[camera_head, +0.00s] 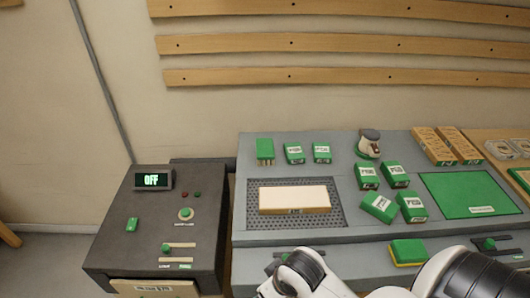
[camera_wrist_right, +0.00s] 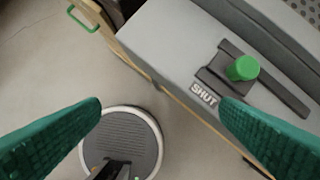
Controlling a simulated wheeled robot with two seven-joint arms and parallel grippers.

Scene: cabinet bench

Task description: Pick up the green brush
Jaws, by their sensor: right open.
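The green brush (camera_head: 265,149) stands at the back left of the grey bench, green body above and pale bristles below. Two green boxes with white labels stand just to its right. My right gripper (camera_wrist_right: 160,106) is open in the right wrist view, with nothing between its green-padded fingers. It hangs over the bench's front edge and the floor, well away from the brush. In the head view my white arm crosses the bottom edge, and the fingers cannot be made out. The brush is not in the right wrist view. My left gripper is not in view.
A pale block (camera_head: 294,199) lies on a perforated plate in front of the brush. More green boxes (camera_head: 379,207) and a green mat (camera_head: 470,194) are to the right. A green-yellow sponge (camera_head: 407,251) lies near the front. A green-knobbed slider (camera_wrist_right: 243,68) labelled SHUT is near my right gripper.

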